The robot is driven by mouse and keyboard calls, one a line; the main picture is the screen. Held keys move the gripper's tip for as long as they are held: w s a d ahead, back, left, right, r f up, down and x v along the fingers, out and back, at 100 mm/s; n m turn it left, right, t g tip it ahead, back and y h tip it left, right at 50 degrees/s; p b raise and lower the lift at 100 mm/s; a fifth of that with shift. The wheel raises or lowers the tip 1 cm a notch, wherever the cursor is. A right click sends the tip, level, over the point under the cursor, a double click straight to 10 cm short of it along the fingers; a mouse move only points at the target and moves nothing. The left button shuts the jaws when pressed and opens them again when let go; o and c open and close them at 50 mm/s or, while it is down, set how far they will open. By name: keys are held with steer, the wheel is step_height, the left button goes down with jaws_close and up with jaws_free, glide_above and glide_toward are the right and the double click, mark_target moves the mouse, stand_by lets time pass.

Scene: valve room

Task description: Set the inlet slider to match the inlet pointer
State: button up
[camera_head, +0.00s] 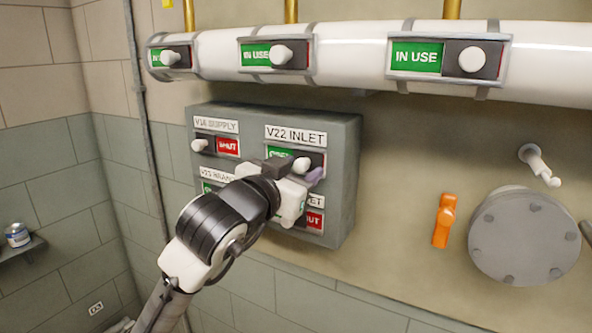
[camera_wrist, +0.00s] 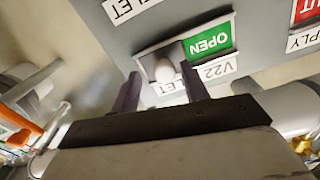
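The V22 INLET slider has a white knob (camera_head: 302,165) at the right end of its slot, on a grey wall panel (camera_head: 347,170). A green OPEN field shows to the knob's left in the head view, partly hidden by my gripper. My gripper (camera_head: 296,174) is at this slider. In the wrist view my gripper (camera_wrist: 160,88) has its two dark fingers apart, one on each side of the knob (camera_wrist: 164,70); I cannot tell whether they touch it. The green OPEN field (camera_wrist: 208,41) is clear there. I cannot identify a labelled inlet pointer.
The V14 SUPPLY slider (camera_head: 199,145) shows red SHUT. The lower sliders are partly hidden by my arm. A white pipe (camera_head: 350,50) above carries several green IN USE sliders. An orange lever (camera_head: 441,222), a white handle (camera_head: 538,163) and a round bolted cover (camera_head: 525,237) are at right.

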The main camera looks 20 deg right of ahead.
steer(key=shift+a, duration=0.1)
steer(key=b+v, duration=0.3)
steer(key=v, duration=1)
steer(key=shift+s+a, duration=0.2)
steer(key=shift+a, duration=0.05)
